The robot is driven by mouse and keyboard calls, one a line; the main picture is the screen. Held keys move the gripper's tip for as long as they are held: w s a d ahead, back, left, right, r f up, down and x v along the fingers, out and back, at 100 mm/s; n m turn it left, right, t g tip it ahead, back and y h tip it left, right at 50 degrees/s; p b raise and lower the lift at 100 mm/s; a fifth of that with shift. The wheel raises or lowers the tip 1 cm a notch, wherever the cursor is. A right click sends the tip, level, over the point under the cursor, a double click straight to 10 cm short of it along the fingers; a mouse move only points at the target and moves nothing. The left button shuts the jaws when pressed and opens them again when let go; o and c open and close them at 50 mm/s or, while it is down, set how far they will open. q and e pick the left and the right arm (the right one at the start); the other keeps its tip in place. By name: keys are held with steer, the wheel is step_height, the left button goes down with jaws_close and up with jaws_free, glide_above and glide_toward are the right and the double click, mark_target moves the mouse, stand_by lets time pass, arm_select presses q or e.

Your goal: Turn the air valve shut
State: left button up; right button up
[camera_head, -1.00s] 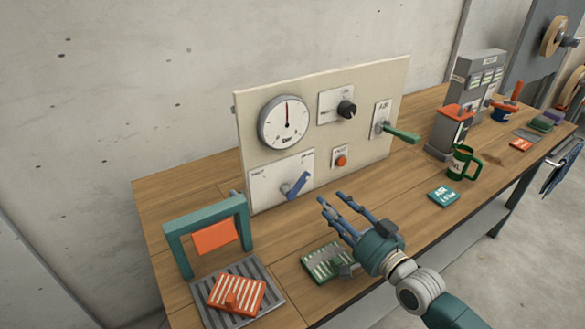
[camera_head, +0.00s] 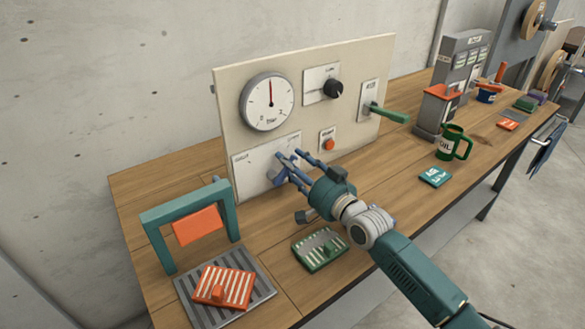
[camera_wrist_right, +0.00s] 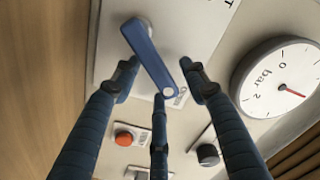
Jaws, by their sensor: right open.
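A blue lever (camera_head: 276,174) sits on a white plate (camera_head: 251,166) at the lower left of the upright cream panel (camera_head: 227,100). The fingers partly hide it in the head view. My right gripper (camera_head: 291,164) is open in front of it. In the right wrist view the lever (camera_wrist_right: 149,58) slants down between the open fingers (camera_wrist_right: 160,86), and I cannot tell whether they touch it. A green lever (camera_head: 390,113) sticks out from a plate at the panel's right, whose label seems to read AIR. My left gripper is out of view.
The panel also bears a round gauge (camera_head: 267,101), a black knob (camera_head: 334,89) and a red button (camera_head: 329,144). A green ribbed block (camera_head: 319,249) lies below my right wrist. A teal frame (camera_head: 155,240) and grey tray (camera_head: 259,291) stand left. A green mug (camera_head: 452,145) stands right.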

steer(key=shift+c, duration=0.5)
steer(key=c, duration=0.8)
jaws_close()
